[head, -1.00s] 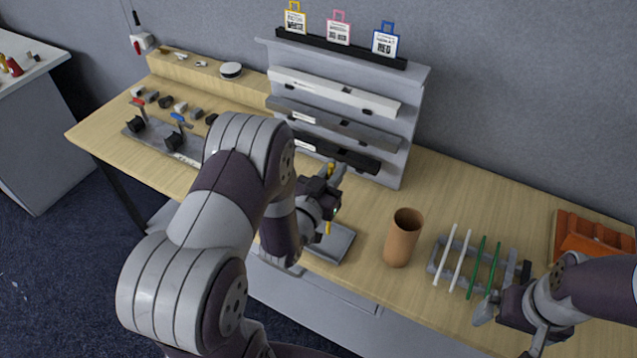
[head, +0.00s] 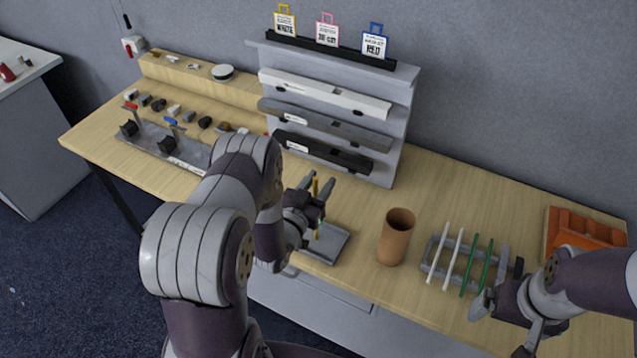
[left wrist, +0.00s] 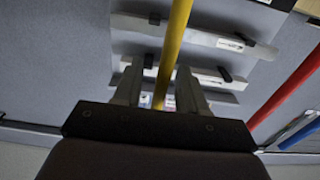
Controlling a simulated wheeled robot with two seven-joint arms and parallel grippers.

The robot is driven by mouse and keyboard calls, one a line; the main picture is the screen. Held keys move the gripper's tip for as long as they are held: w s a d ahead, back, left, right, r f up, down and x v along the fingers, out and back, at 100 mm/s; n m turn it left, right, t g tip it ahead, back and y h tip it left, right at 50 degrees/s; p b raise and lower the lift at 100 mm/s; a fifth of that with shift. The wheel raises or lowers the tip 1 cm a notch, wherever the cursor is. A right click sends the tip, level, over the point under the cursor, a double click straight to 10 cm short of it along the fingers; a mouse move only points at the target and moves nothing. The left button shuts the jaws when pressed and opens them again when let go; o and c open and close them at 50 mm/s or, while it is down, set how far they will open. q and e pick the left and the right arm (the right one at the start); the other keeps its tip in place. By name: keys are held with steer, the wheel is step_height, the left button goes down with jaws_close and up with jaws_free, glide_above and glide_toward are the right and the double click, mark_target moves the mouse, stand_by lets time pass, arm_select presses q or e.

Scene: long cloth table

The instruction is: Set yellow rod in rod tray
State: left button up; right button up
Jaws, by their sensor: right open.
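The yellow rod (head: 315,187) stands nearly upright between the spread fingers of my left gripper (head: 317,188). In the left wrist view the yellow rod (left wrist: 174,45) runs slanted between the two fingers (left wrist: 160,75), with a visible gap on the left side. The gripper is open around it. The rod's lower end shows just above a shallow grey tray (head: 330,247); whether it touches is unclear. A grey rack (head: 432,265) at the right holds white and green rods. My right gripper (head: 505,310) is open and empty beside that rack.
A brown cup (head: 395,240) stands between tray and rack. A stepped grey shelf (head: 395,150) with bars is behind my left gripper. A base with red and blue levers (head: 150,140) lies left. An orange bin (head: 580,235) is far right. The table behind the cup is clear.

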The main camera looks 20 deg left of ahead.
arm_select(q)
steer(key=shift+r, duration=0.2)
steer(key=s+a+b, duration=0.1)
steer(key=s+b, duration=0.2)
steer(key=s, duration=0.9)
steer(key=w+f+m+g, duration=0.2)
steer(key=w+g, duration=0.3)
steer(key=g, duration=0.1)
steer(key=s+d+r+n+g, duration=0.1)
steer(key=s+d+r+g, duration=0.1)
steer(key=s+g, duration=0.3)
steer(key=s+d+r+n+g+y, duration=0.1)
steer(key=s+d+r+g, duration=0.2)
steer(key=s, duration=0.5)
steer(key=d+g, duration=0.1)
steer(key=g, duration=0.1)
steer(key=shift+d+n+g, duration=0.15)
steer(key=shift+n+g, duration=0.15)
